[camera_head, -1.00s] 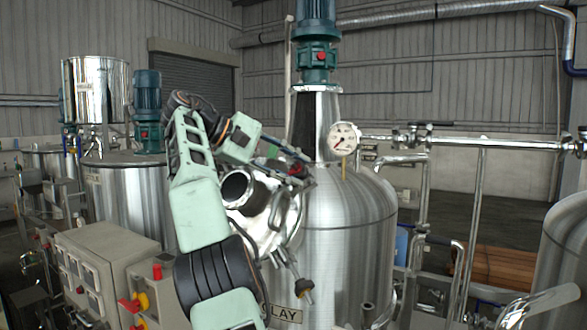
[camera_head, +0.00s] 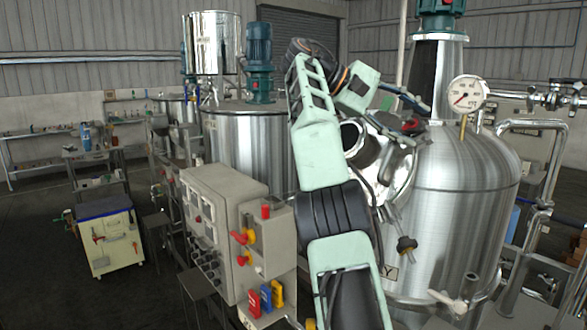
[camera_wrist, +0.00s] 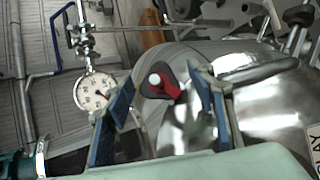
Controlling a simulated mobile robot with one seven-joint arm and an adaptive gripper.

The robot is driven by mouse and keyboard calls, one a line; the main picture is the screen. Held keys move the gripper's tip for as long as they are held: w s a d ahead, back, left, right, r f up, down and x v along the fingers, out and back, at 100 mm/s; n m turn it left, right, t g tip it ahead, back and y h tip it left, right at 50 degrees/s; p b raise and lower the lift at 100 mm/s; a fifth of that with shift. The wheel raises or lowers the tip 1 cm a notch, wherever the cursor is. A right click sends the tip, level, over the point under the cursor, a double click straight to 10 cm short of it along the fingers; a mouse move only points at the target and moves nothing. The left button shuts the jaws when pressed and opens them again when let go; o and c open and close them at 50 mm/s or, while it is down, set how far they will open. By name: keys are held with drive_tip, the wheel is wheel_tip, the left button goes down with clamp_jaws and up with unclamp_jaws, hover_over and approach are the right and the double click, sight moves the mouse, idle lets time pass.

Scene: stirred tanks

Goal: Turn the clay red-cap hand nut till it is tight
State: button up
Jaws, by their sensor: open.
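The clay tank (camera_head: 465,185) is a shiny steel vessel with a partly hidden label (camera_head: 388,272). The red-cap hand nut (camera_wrist: 168,84) is in the middle of the wrist view, red with a dark lobe and a pale round centre. In the head view a small red part (camera_head: 413,125) shows at the tank's manway, just under my gripper (camera_head: 420,103). In the wrist view my gripper (camera_wrist: 162,80) is open. Its blue-padded fingers stand on either side of the nut in the picture, with gaps. Whether they reach its depth I cannot tell.
A pressure gauge (camera_head: 469,93) stands on the tank beside the arm; it is left of the fingers in the wrist view (camera_wrist: 93,92). A black knob (camera_head: 406,245) hangs below the manway. A grey control box (camera_head: 222,225) stands at the left. Open floor lies further left.

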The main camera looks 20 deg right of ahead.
drive_tip(key=shift+n+h, duration=0.3)
drive_tip(key=shift+n, duration=0.2)
